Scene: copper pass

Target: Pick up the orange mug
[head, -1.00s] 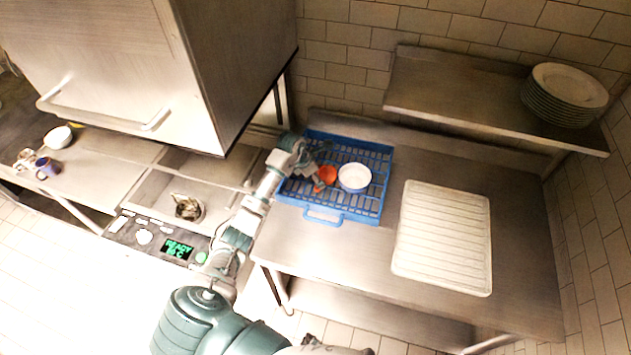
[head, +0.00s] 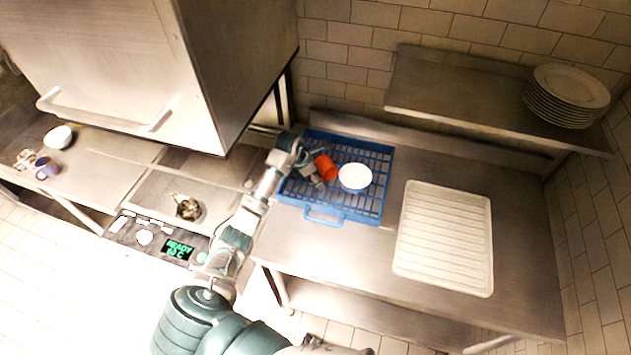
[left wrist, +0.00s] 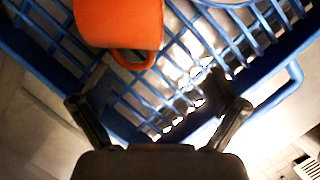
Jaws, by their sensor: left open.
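The orange mug (head: 325,168) is in the blue dish rack (head: 322,212), left of a white bowl (head: 355,178). It looks tipped over in the head view. My left gripper (head: 317,166) is open at the mug's left side. In the left wrist view the mug (left wrist: 120,22) is at the top, its handle pointing toward my open left gripper (left wrist: 160,106). The mug lies beyond the fingertips and nothing is between the fingers there. Whether a finger touches the mug is unclear. My right gripper is not in view.
A white ribbed drainboard (head: 445,238) lies on the steel counter to the right. A shelf (head: 455,100) with stacked plates (head: 566,88) is above it. The large steel hood (head: 150,70) stands close at upper left. The counter in front of the rack is clear.

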